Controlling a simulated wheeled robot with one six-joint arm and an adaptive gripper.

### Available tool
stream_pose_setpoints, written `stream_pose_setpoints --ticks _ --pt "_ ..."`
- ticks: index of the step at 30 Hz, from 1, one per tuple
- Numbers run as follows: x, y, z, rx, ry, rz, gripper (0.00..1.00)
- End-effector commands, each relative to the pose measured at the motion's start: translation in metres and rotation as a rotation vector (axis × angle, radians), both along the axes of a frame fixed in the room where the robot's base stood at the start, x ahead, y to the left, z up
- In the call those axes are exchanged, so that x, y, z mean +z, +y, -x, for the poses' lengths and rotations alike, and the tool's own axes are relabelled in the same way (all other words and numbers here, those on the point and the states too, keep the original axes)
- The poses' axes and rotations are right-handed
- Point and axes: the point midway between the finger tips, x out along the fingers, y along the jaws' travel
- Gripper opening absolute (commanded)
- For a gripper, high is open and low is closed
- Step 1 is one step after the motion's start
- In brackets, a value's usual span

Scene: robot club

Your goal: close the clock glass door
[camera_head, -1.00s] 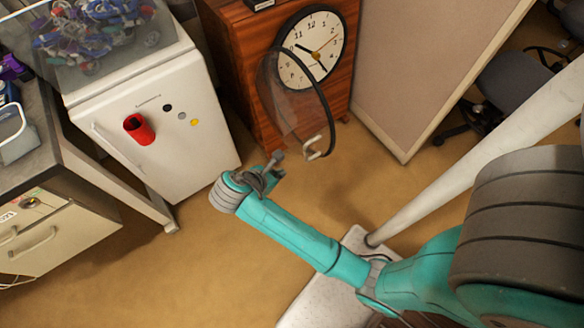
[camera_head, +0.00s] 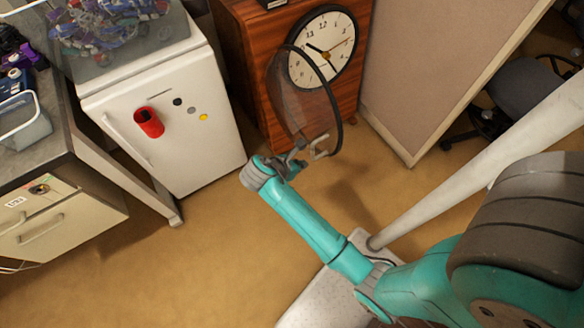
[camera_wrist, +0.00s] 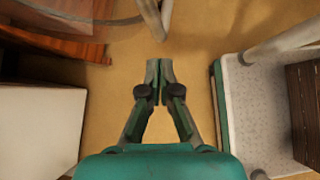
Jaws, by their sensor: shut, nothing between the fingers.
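The clock (camera_head: 324,50), with a white face and black rim, is set in a tall wooden cabinet (camera_head: 240,60). Its round glass door (camera_head: 299,97), with a dark rim, stands swung open toward me. A pale handle (camera_head: 319,147) sits at the door's lower right edge. My gripper (camera_head: 297,152) is just left of the handle and below the glass; whether it touches the door is unclear. In the wrist view my gripper (camera_wrist: 160,64) is shut and empty, its fingertips together over the floor. The handle (camera_wrist: 153,18) and part of the glass (camera_wrist: 75,10) show above it.
A white fridge (camera_head: 190,130) with a red cup-like holder (camera_head: 149,122) stands left of the cabinet. A beige panel (camera_head: 440,65) stands to its right. A grey counter (camera_head: 35,140) is at the far left. The floor (camera_head: 190,270) in front is clear.

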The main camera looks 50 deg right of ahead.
Motion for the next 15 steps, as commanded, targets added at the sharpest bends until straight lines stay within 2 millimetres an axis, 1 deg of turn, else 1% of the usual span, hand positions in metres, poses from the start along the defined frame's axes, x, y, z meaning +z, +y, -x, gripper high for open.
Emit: stream_pose_setpoints --ticks 1,6,15 --pt "0.0 -0.007 0.001 -0.003 0.0 0.0 0.0" --pt "-0.001 -0.018 0.002 -0.001 0.001 0.0 0.0" --pt "-0.001 -0.022 0.002 0.001 0.001 0.0 0.0"
